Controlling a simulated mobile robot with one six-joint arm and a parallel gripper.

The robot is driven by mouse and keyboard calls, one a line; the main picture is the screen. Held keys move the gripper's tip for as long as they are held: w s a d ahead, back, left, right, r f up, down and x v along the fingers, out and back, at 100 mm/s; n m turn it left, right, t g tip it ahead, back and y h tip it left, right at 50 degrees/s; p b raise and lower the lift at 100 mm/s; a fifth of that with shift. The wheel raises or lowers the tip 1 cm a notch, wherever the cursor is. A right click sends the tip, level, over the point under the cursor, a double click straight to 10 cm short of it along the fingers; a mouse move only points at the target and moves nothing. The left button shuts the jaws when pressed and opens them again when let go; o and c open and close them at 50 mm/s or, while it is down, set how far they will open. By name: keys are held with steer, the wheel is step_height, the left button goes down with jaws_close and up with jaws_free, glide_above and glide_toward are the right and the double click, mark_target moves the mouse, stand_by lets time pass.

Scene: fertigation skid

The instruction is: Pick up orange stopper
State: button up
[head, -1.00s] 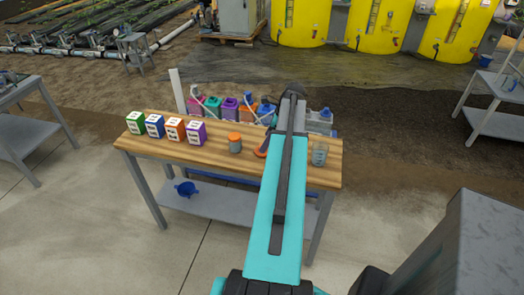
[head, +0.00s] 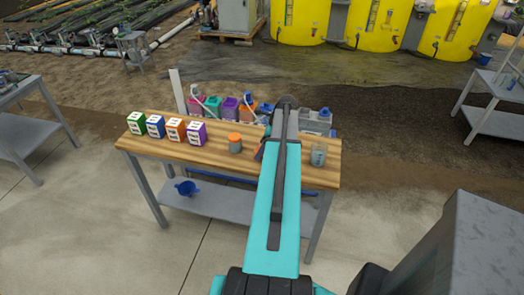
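A small grey jar (head: 235,147) with an orange top (head: 234,136) stands upright on the wooden bench top, left of my teal arm. This top may be the orange stopper. A small reddish piece (head: 259,151) shows at the left edge of my arm, mostly hidden; I cannot tell what it is. My arm reaches from the bottom of the picture over the bench. My gripper is hidden behind the arm, so its fingers do not show.
The wooden bench (head: 160,151) carries several labelled boxes, including a purple one (head: 197,133), at left. A clear beaker (head: 318,154) stands right of my arm. Several coloured jugs, one magenta (head: 196,105), line the back. A blue item (head: 186,188) lies on the lower shelf.

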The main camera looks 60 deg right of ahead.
stand_by(0.3)
steer(key=c, duration=1.1)
steer(key=shift+r, duration=0.2)
steer(key=shift+r+b, duration=0.65)
steer(key=shift+r, duration=0.55)
steer(key=s+d+b, duration=0.1)
steer(key=s+d, duration=0.2)
steer(key=s, duration=0.1)
steer(key=s+d+r+b, duration=0.1)
steer(key=s+d, duration=0.2)
steer(key=d, duration=0.1)
steer(key=s+d+r+b, duration=0.1)
steer(key=s+d+b, duration=0.1)
steer(key=s+d, duration=0.2)
steer(key=shift+s+r, duration=0.1)
steer(key=shift+s, duration=0.2)
